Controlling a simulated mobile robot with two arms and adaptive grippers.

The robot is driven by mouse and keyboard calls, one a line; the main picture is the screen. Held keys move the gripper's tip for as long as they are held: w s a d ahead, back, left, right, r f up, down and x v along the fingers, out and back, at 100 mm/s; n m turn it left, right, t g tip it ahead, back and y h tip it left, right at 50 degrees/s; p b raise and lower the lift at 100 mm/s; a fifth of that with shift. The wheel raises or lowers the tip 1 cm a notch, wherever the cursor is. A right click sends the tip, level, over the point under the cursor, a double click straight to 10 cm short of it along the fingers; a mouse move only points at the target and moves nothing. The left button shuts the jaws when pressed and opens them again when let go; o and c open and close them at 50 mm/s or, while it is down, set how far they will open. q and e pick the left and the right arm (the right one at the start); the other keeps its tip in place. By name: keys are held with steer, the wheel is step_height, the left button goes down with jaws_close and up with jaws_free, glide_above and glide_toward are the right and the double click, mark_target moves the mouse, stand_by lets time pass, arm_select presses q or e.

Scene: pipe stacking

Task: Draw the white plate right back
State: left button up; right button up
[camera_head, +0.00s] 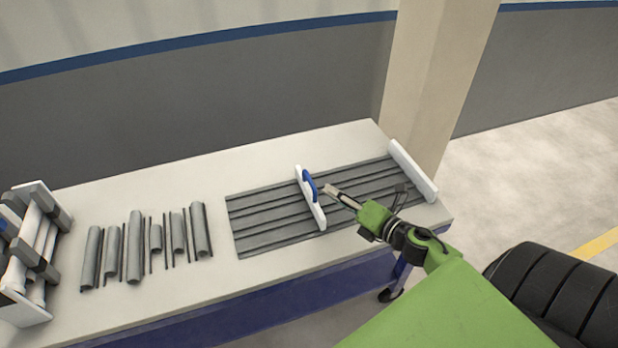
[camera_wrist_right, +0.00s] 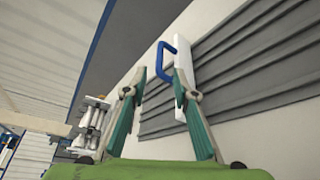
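The white plate (camera_head: 312,199) with a blue handle (camera_head: 310,185) stands across the grey grooved tray (camera_head: 263,222), near the tray's middle. My right gripper (camera_head: 328,190) is just right of the plate, with its fingers pointing toward the handle. In the right wrist view the blue handle (camera_wrist_right: 164,60) shows ahead, near the tips of the two spread fingers (camera_wrist_right: 156,80). The gap between the fingers is empty at the near end. Whether a fingertip touches the handle or plate, I cannot tell. My left gripper is not in view.
A white end block (camera_head: 412,170) stands at the tray's right end. Several grey pipes (camera_head: 135,245) lie on the table left of the tray. A white and grey rack (camera_head: 35,250) stands at the far left. A beige pillar (camera_head: 435,80) rises behind the table.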

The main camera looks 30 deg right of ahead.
mark_target(309, 177)
steer(key=x, duration=1.1)
steer(key=shift+w+p, duration=0.35)
steer(key=shift+p, duration=0.05)
jaws_close()
